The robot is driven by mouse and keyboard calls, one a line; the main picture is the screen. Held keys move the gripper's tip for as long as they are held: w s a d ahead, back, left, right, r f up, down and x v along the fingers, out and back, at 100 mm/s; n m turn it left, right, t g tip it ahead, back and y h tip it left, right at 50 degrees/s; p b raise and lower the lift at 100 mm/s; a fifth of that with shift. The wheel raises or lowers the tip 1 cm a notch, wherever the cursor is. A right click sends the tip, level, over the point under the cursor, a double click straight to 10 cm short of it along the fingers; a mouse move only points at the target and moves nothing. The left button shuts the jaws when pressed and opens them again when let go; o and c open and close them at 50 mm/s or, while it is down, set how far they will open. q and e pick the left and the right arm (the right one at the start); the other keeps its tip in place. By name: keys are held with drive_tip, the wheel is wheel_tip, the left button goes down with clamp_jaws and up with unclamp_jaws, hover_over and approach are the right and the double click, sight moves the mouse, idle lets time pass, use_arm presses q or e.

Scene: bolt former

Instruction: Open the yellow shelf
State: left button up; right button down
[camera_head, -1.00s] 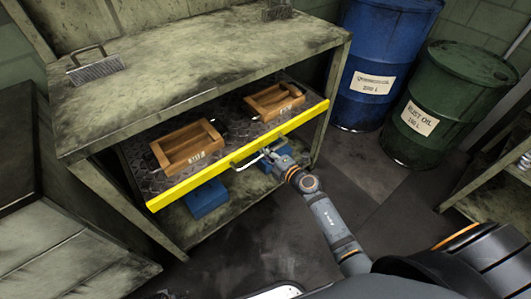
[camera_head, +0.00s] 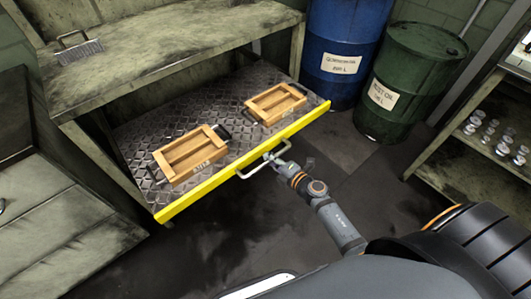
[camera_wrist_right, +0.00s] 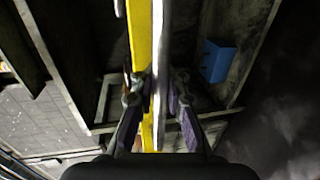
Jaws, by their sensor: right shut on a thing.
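The yellow shelf (camera_head: 246,161) is a sliding diamond-plate tray with a yellow front edge. It stands far out from the green workbench. Two wooden boxes with dark handles sit on it: one at left (camera_head: 190,157), one at right (camera_head: 275,103). A pale metal handle (camera_head: 252,172) sticks out from the yellow front. My right gripper (camera_head: 279,157) is at the handle's right part. In the right wrist view the gripper (camera_wrist_right: 159,95) has its fingers on both sides of the handle bar (camera_wrist_right: 160,50), beside the yellow edge. My left gripper is not in view.
The workbench top (camera_head: 180,40) carries a wire-handled brush (camera_head: 80,48) at the left. A blue drum (camera_head: 345,50) and a green drum (camera_head: 405,80) stand to the right. A rack (camera_head: 470,150) with metal parts is at far right. A blue bin (camera_wrist_right: 217,60) lies below the shelf.

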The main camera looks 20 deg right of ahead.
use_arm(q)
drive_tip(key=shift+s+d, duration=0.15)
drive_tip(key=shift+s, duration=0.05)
use_arm(e)
drive_tip(key=v, duration=0.2)
drive_tip(key=f+v, duration=0.1)
drive_tip(key=v, duration=0.1)
drive_tip(key=shift+s+d+r, duration=0.15)
drive_tip(key=shift+s, duration=0.25)
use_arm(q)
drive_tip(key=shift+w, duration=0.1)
use_arm(e)
drive_tip(key=c, duration=1.5)
unclamp_jaws()
drive_tip(key=shift+o, duration=0.7)
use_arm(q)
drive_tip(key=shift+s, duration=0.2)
use_arm(e)
drive_tip(key=v, duration=1.2)
